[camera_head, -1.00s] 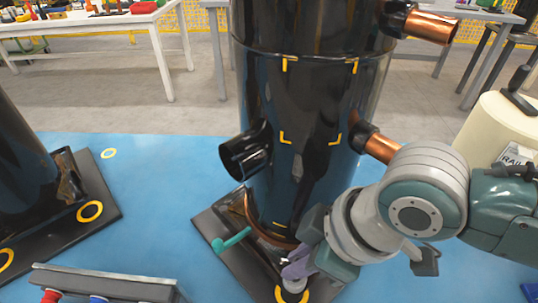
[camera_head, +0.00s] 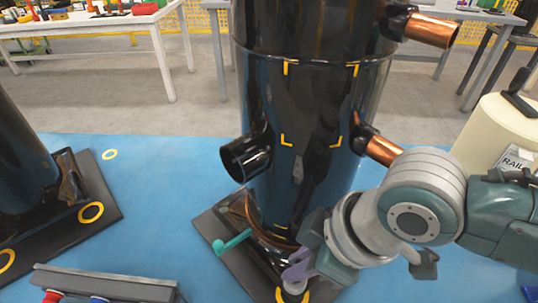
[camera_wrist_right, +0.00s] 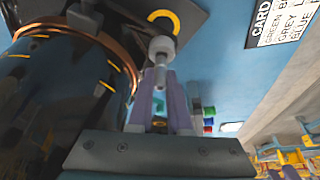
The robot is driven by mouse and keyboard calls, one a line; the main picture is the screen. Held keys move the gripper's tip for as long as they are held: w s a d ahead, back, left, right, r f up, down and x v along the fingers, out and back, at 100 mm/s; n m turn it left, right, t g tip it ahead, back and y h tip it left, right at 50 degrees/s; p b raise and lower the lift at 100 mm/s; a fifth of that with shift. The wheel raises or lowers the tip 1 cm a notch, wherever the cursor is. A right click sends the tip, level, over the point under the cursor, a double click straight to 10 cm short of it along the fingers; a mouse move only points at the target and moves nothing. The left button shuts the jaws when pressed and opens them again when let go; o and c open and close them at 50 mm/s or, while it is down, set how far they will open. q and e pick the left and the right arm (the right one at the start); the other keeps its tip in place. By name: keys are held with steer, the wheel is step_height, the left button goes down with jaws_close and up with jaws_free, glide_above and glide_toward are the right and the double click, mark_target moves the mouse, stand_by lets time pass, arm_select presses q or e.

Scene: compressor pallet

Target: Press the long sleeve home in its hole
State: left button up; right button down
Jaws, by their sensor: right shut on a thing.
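A pale grey sleeve with a wider collar, which I take for the long sleeve (camera_wrist_right: 161,52), stands out from between the fingertips of my right gripper (camera_wrist_right: 160,95) in the right wrist view. The right gripper (camera_head: 297,274) is shut on it at the front corner of the black base plate (camera_head: 240,262). The sleeve (camera_head: 293,287) shows below the fingers, over the yellow ring (camera_head: 306,297) on that corner. The ring also shows behind the sleeve in the wrist view (camera_wrist_right: 166,17). The hole is hidden, so I cannot tell how deep the sleeve sits. My left gripper is out of view.
The tall black compressor (camera_head: 300,130) stands on the plate close beside my right gripper, with copper stubs to its right. A teal bent piece (camera_head: 232,243) sticks out at the plate's left. A grey tray (camera_head: 105,284) is at the front left. Blue floor lies between.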

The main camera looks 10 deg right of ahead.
steer(key=shift+f+b, duration=0.65)
steer(key=shift+f, duration=0.3)
steer(key=c, duration=0.8)
jaws_free()
steer(key=shift+o, duration=0.2)
steer(key=shift+r, duration=0.15)
steer(key=shift+r+p, duration=0.3)
steer(key=p+v, duration=0.3)
steer(key=v, duration=0.6)
steer(key=shift+s+d, duration=0.1)
steer(key=shift+c, duration=0.4)
